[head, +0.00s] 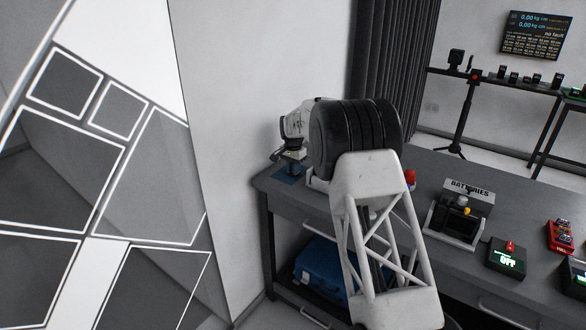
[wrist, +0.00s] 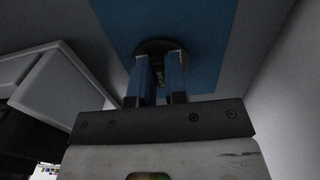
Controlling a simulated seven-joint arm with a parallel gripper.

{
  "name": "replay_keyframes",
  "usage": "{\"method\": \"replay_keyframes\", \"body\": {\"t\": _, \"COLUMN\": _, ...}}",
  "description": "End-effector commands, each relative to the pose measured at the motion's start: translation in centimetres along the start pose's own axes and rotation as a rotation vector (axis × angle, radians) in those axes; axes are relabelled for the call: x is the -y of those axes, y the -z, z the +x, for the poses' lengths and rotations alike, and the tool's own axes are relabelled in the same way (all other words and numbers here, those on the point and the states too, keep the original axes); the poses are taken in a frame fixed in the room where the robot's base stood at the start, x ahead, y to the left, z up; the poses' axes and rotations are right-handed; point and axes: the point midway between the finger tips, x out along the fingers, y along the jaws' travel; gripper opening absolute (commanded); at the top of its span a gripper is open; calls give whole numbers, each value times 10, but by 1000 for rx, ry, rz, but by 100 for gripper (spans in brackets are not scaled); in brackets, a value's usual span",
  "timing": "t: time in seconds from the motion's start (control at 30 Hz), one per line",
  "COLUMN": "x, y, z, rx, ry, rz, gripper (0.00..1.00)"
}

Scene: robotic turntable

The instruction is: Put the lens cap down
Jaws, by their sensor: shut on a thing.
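In the wrist view the lens cap (wrist: 154,45) is a dark round disc at the tips of my gripper (wrist: 160,66). The two blue fingers are shut on it, and they hide part of it. Behind the cap lies a flat blue mat (wrist: 205,35). In the head view the blue mat (head: 286,173) is at the left end of the grey table, with my gripper (head: 292,160) low over it. The cap cannot be made out there. I cannot tell whether the cap touches the mat.
The grey table (head: 460,195) runs to the right, with a batteries box (head: 455,225) and a small device reading OFF (head: 507,258) on it. A pale wall (head: 235,120) stands close to the left end. A blue case (head: 318,270) sits below the tabletop.

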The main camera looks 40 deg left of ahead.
Motion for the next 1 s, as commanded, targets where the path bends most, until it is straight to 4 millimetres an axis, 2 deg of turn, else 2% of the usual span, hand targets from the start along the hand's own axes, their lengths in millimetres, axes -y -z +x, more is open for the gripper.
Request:
{"method": "replay_keyframes", "body": {"t": 0.37, "x": 0, "y": 0, "z": 3, "rx": 0, "ry": 0, "rz": 0, "gripper": 0}}
{"method": "replay_keyframes", "body": {"t": 0.4, "x": 0, "y": 0, "z": 2, "rx": 0, "ry": 0, "rz": 0, "gripper": 19}}
{"method": "replay_keyframes", "body": {"t": 0.53, "x": 0, "y": 0, "z": 2, "rx": 0, "ry": 0, "rz": 0, "gripper": 39}}
{"method": "replay_keyframes", "body": {"t": 1.0, "x": 0, "y": 0, "z": -5, "rx": -1, "ry": 1, "rz": 0, "gripper": 39}}
